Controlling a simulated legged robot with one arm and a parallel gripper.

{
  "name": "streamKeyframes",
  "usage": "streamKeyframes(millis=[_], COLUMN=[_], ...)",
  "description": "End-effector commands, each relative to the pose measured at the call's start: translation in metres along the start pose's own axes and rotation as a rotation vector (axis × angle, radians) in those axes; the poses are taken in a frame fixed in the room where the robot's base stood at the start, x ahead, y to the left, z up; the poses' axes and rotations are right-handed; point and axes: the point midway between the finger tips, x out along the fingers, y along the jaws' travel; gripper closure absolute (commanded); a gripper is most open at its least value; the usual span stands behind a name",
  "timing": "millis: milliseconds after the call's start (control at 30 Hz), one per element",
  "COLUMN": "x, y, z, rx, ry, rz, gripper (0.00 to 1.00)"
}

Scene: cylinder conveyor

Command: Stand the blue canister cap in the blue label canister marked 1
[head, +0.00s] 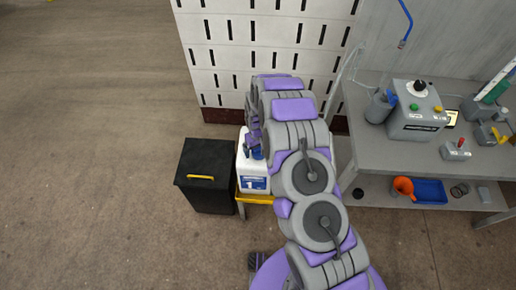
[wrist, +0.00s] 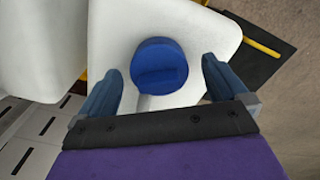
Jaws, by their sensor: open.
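A white canister with a blue label (head: 256,183) stands on a yellow-edged stand in the head view. Its white top (wrist: 205,30) fills the middle of the wrist view. The round blue cap (wrist: 159,65) is at the canister's top; I cannot tell how it sits there. The cap is partly visible in the head view (head: 257,153). My gripper (wrist: 161,78) is open, with one finger on each side of the cap and gaps between. No number on the label can be read.
A second white body (wrist: 40,40) is at the left of the wrist view. A black bin (head: 207,168) with a yellow handle stands left of the canister. A slotted white panel (head: 225,70) is behind. A grey workbench (head: 375,150) with devices is at right. Open floor lies left.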

Motion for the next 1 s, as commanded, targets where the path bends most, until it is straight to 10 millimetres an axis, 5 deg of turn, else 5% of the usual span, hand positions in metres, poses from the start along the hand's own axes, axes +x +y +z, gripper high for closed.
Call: streamKeyframes(millis=[267,700,1000], x=[-0.027,-0.125,-0.166], y=[0.000,0.000,0.000], z=[-0.002,-0.003,-0.002], rx=[0.001,0.000,0.001], ry=[0.005,0.006,0.001], rz=[0.000,0.001,0.001], gripper=[0.00,0.00,0.00])
